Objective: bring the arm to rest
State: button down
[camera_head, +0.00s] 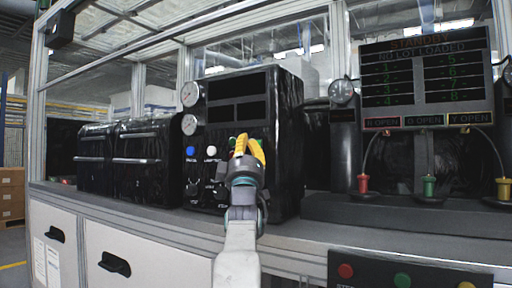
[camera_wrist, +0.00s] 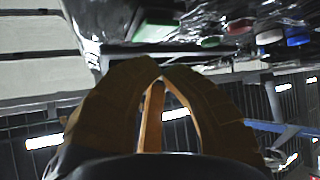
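My gripper (camera_head: 247,143) has yellow fingers and is raised in front of the black control box (camera_head: 286,150), over its lower right panel. In the wrist view my gripper (camera_wrist: 152,62) shows its two fingers meeting at the tips, with nothing visible between them. My arm reaches up from the bottom middle of the head view. The gripper hides part of the box's front; whether it touches the box cannot be told.
Two black drawer-like units (camera_head: 141,160) stand left on the bench. A display (camera_head: 425,82) stands at right, above red (camera_head: 363,184), green (camera_head: 429,187) and yellow (camera_head: 503,189) plugs. A dark button panel (camera_head: 388,272) is at lower right. White cabinets (camera_head: 140,255) fill the lower left.

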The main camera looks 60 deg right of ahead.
dwell(0.5)
jog(key=w+a+f+t+y+p, duration=0.1)
jog(key=w+a+t+y+p, duration=0.1)
jog(key=w+a+y+p, duration=0.85)
jog(key=w+a+f+n+g+y+p, duration=0.1)
jog(key=a+f+y+p, duration=0.15)
jog(key=a, duration=0.25)
jog(key=w+a+f+y+p, duration=0.1)
jog(key=w+a+f+p, duration=0.1)
jog(key=a+p, duration=0.3)
jog(key=w+a+f+n+g+y+p, duration=0.1)
jog(key=a+f+y+p, duration=0.15)
jog(key=a, duration=0.35)
jog(key=s+a+f+g+y+p, duration=0.25)
jog(key=s+a+p, duration=0.25)
jog(key=a, duration=0.3)
jog(key=s+a+f+g+y+p, duration=0.25)
jog(key=s+a+p, duration=0.2)
jog(key=a, duration=0.25)
jog(key=s+a+f+g+y+p, duration=0.1)
jog(key=s+a+f+g+p, duration=0.1)
jog(key=s, duration=0.5)
jog(key=s+a+f+g+p, duration=0.2)
jog(key=s+a+f+p, duration=0.1)
jog(key=s+a, duration=0.2)
jog(key=s, duration=0.2)
jog(key=shift+s+a+f+n+y+p, duration=0.15)
jog(key=shift+s+a+n+y+p, duration=0.15)
jog(key=shift+n+y+p, duration=0.1)
